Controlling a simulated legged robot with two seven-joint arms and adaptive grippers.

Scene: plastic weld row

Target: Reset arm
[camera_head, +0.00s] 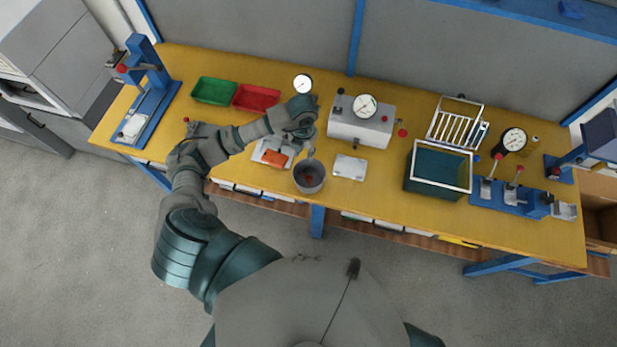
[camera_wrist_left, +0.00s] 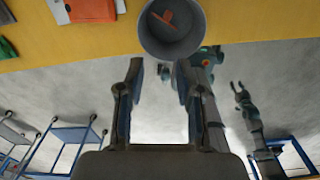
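My left gripper (camera_head: 309,146) is over the front of the yellow bench (camera_head: 230,75), above a round grey cup (camera_head: 311,187). In the left wrist view my left gripper (camera_wrist_left: 158,80) has its two fingers spread with nothing between them. The grey cup (camera_wrist_left: 172,47) is beyond the fingertips, apart from them, with a small orange piece (camera_wrist_left: 160,19) inside. My right arm does not show in the head view. In the left wrist view my right gripper (camera_wrist_left: 238,90) shows small, hanging over the floor, with its fingers apart.
Left of the cup, an orange block (camera_head: 274,158) lies on a pale fixture. Green (camera_head: 214,91) and red (camera_head: 256,98) trays stand behind. A gauge box (camera_head: 360,126), white plate (camera_head: 349,167), teal bin (camera_head: 435,180) and blue press (camera_head: 149,85) occupy the bench. The floor in front is clear.

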